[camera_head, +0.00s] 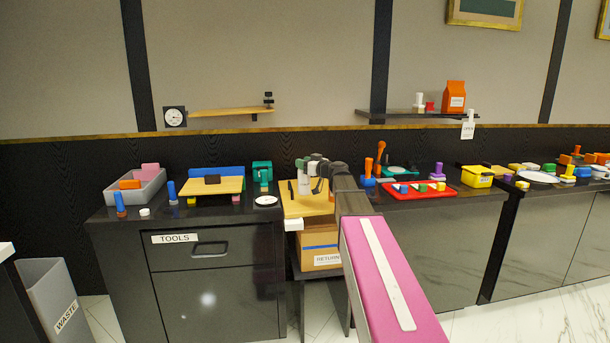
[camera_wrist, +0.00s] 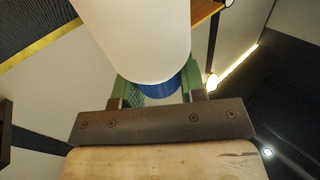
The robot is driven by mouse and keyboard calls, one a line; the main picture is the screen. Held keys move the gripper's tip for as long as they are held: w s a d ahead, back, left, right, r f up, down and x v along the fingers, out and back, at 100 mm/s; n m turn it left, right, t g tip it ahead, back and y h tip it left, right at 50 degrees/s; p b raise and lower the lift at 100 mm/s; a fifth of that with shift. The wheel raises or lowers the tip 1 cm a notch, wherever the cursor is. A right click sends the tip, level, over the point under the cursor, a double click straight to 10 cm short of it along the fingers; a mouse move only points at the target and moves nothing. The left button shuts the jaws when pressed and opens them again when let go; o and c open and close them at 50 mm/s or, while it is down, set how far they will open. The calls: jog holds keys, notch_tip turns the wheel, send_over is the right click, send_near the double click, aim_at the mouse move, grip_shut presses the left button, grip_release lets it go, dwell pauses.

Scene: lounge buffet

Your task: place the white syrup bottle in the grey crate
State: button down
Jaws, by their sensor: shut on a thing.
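The white syrup bottle (camera_wrist: 135,35) fills the upper middle of the wrist view, with a blue part at its near end. My gripper (camera_wrist: 158,92) is shut on it, with a green finger pad on each side. In the head view my gripper (camera_head: 312,178) is above the wooden board at the middle of the counter, and the white bottle (camera_head: 303,184) shows small beside it, partly hidden. The grey crate (camera_head: 148,193) stands at the left end of the counter, well left of my gripper. It holds an orange block and a pink block.
Blue-topped items (camera_head: 120,204) and a small white disc (camera_head: 145,212) stand in front of the crate. A yellow board (camera_head: 215,186), a teal machine (camera_head: 262,174) and a white plate (camera_head: 266,201) lie between crate and gripper. A red tray (camera_head: 420,194) is to the right.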

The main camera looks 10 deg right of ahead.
aim_at(304, 178)
jog(key=shift+w+d+f, duration=0.15)
jog(key=shift+d+f, duration=0.1)
jog(key=shift+f, duration=1.9)
jog(key=c, duration=0.7)
grip_release()
